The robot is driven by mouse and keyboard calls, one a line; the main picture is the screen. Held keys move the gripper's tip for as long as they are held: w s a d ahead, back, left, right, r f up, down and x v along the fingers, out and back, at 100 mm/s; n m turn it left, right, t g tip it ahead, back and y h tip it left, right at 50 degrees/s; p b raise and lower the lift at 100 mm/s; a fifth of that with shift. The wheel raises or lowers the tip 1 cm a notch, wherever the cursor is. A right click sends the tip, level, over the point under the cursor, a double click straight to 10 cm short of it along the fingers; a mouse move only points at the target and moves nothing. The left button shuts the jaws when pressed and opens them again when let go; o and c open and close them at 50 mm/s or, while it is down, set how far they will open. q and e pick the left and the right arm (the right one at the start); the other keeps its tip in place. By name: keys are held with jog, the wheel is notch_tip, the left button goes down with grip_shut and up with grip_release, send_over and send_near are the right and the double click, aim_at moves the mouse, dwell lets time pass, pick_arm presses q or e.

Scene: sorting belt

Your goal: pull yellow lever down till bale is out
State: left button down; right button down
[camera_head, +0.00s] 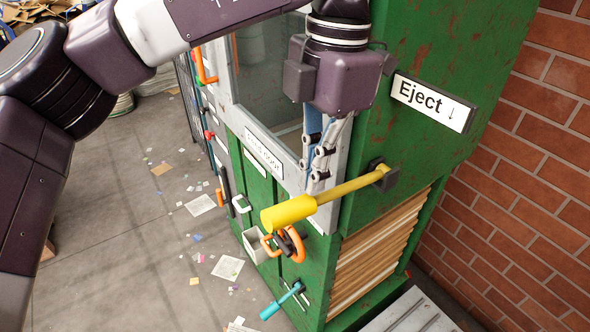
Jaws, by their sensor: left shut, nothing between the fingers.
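The yellow lever (290,212) sticks out from a dark pivot on the green machine's side, below a white "Eject" sign (433,102) with a down arrow. It slopes slightly down toward its thick handle. My left gripper (318,186) points down with its fingers shut and empty, just above the lever's rod near the handle. I cannot tell whether the fingertips touch the rod. A tan, layered stack (378,255), which looks like the bale, sits in the lower side opening of the machine. My right gripper is not in view.
The green machine (430,35) stands near a red brick wall (530,150). Orange handles (290,243) and a teal lever (281,301) stick out from its front. A grey ridged platform (412,315) lies below the opening. Paper scraps litter the floor (130,220) at left.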

aim_at(325, 196)
pick_arm(q)
jog(key=shift+w+d+r, duration=0.2)
jog(key=shift+d, duration=0.15)
jog(key=shift+f, duration=0.1)
jog(key=shift+r, duration=0.25)
notch_tip(325, 196, up, 12)
jog(key=d, duration=0.1)
jog(key=shift+w+f, duration=0.25)
jog(key=shift+w, duration=0.05)
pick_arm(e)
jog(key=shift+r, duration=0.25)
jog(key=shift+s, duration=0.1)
